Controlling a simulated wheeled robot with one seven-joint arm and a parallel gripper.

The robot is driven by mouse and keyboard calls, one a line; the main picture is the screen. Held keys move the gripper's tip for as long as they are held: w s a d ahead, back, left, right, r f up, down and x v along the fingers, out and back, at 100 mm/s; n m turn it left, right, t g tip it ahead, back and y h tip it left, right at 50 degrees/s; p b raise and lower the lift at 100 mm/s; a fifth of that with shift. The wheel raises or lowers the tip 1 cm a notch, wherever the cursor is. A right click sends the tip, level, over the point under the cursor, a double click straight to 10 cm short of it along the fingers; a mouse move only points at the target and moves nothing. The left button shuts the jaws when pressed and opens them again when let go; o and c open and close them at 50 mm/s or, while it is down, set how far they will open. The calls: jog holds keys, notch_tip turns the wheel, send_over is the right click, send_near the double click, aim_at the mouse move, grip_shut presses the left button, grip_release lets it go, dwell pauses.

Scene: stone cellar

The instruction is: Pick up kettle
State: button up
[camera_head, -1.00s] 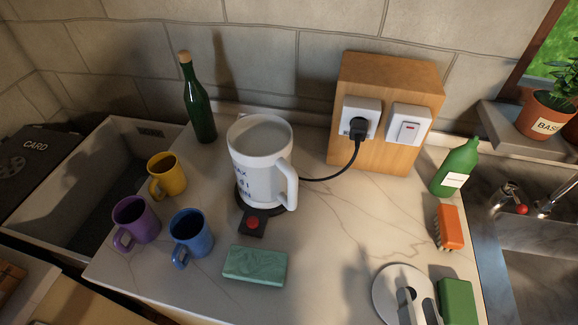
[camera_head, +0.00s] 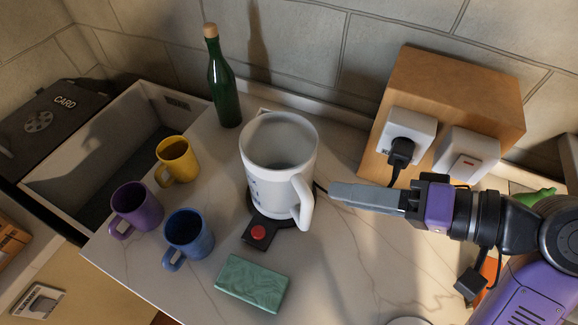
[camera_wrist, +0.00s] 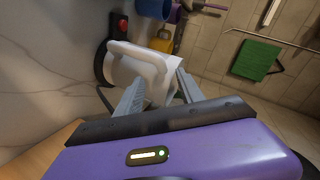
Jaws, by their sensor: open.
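The white kettle (camera_head: 272,170) stands upright on its dark round base, which has a red switch (camera_head: 258,232) at the front. Its open top faces up and its handle (camera_head: 303,203) is on the right side. My gripper (camera_head: 334,194) comes in from the right, level, with its fingertips just right of the handle. In the wrist view the kettle (camera_wrist: 122,70) lies ahead of my gripper (camera_wrist: 160,80). The fingers are spread apart, with nothing held. Whether a fingertip touches the handle cannot be told.
Yellow (camera_head: 177,160), purple (camera_head: 136,208) and blue (camera_head: 188,234) mugs stand left of the kettle. A green bottle (camera_head: 224,90) is behind it. A green sponge-like block (camera_head: 252,284) lies in front. A wooden socket block (camera_head: 440,95) with a plugged cable stands behind my arm.

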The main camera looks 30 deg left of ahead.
aim_at(286, 180)
jog(key=p+x, duration=0.1)
jog(key=x, duration=0.6)
jog(key=shift+a, duration=0.4)
grip_shut()
jog(key=shift+w+r, duration=0.1)
jog(key=shift+r, duration=0.05)
dwell(0.9)
